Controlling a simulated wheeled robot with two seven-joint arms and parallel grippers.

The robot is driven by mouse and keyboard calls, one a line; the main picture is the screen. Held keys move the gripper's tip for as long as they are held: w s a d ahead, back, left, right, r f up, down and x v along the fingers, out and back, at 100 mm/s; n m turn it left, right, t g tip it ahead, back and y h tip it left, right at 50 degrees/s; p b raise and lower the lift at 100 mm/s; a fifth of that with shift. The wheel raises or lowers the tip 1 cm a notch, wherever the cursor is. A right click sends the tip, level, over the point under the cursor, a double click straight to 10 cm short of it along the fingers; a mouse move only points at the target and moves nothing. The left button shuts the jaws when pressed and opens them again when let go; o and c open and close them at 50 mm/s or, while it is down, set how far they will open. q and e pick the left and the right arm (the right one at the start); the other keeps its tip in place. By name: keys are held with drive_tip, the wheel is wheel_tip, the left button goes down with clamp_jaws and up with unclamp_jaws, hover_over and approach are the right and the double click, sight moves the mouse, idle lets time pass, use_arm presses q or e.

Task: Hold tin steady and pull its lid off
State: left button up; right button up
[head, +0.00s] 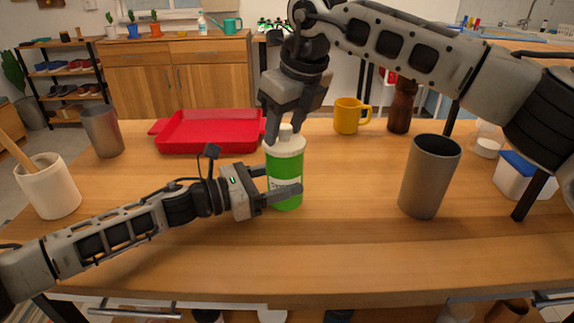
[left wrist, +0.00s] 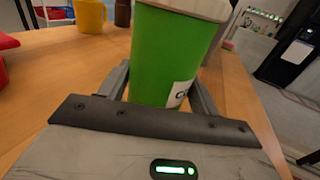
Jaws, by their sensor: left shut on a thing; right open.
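The green tin (head: 285,180) stands upright on the wooden table, with a pale lid (head: 285,147) that has a knob on top. It also shows in the left wrist view (left wrist: 170,58), with the lid's edge (left wrist: 195,8) at the top. My left gripper (head: 280,190) is shut on the green body from the left, low on the tin. My right gripper (head: 285,128) comes from above, open, with its fingers at the lid's knob. Whether its fingers touch the knob I cannot tell.
A red tray (head: 208,133) lies behind at left. A yellow mug (head: 347,116) and a brown bottle (head: 402,107) stand behind at right. A grey cup (head: 430,176) is right of the tin. A white crock (head: 50,187) and another grey cup (head: 103,131) stand left. The front table is clear.

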sight(285, 126)
use_arm(q)
drive_tip(key=shift+s+d+r+g, duration=0.1)
drive_tip(key=shift+s+d+g, duration=0.1)
drive_tip(key=shift+s+g, duration=0.1)
use_arm(e)
drive_tip(key=shift+f, duration=0.7)
drive_tip(key=shift+c, duration=0.3)
drive_tip(key=c, duration=0.8)
drive_tip(key=shift+r, duration=0.35)
use_arm(q)
drive_tip(key=shift+w, duration=0.2)
drive_tip(key=shift+c, duration=0.2)
use_arm(e)
drive_tip(key=shift+w+r, duration=0.1)
drive_tip(key=shift+r, duration=0.45)
use_arm(q)
drive_tip(key=shift+a+f, duration=0.15)
drive_tip(key=shift+f, duration=0.05)
use_arm(e)
drive_tip(key=shift+r, duration=3.55)
use_arm(q)
drive_tip(key=shift+w, duration=0.1)
drive_tip(key=o, duration=1)
